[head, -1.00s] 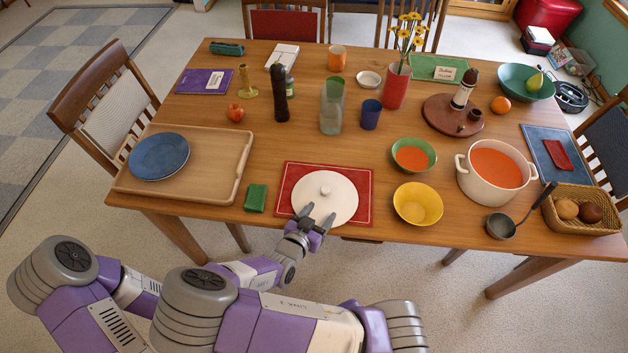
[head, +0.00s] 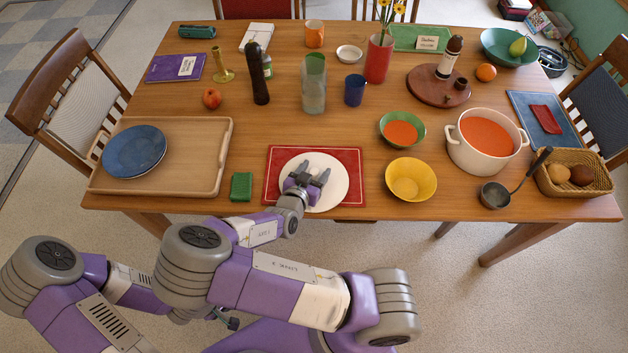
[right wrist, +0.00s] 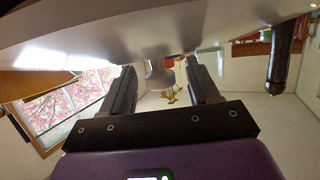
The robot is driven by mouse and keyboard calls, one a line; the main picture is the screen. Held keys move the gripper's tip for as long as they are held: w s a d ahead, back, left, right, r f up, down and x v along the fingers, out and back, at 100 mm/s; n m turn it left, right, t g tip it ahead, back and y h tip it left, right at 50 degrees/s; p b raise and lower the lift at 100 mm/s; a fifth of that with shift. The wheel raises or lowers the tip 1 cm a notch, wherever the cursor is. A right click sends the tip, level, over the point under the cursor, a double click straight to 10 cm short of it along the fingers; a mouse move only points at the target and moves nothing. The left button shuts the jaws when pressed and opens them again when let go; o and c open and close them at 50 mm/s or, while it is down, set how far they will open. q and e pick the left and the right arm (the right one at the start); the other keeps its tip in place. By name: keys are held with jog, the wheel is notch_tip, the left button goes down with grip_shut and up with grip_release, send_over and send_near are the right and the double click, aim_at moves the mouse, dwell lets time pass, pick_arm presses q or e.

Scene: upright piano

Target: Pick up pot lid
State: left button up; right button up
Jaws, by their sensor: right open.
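The pot lid (head: 334,190) is a white disc lying flat on a red placemat (head: 275,163) at the table's near edge. My right gripper (head: 314,171) is over the lid with its fingers open. In the right wrist view, the lid (right wrist: 90,25) fills the top, and its pale knob (right wrist: 160,75) shows between the open fingers of the right gripper (right wrist: 160,64). I cannot tell whether the fingers touch the knob. A small dark part low in the head view may be my left gripper (head: 228,320), mostly hidden by my arm.
A green block (head: 241,186) and a wooden tray (head: 205,150) with a blue plate (head: 134,151) are left of the lid. A yellow bowl (head: 411,180), a green bowl (head: 423,123) and a white pot (head: 470,158) of orange soup are right.

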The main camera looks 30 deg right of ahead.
grip_shut()
jog(key=shift+r, duration=0.2)
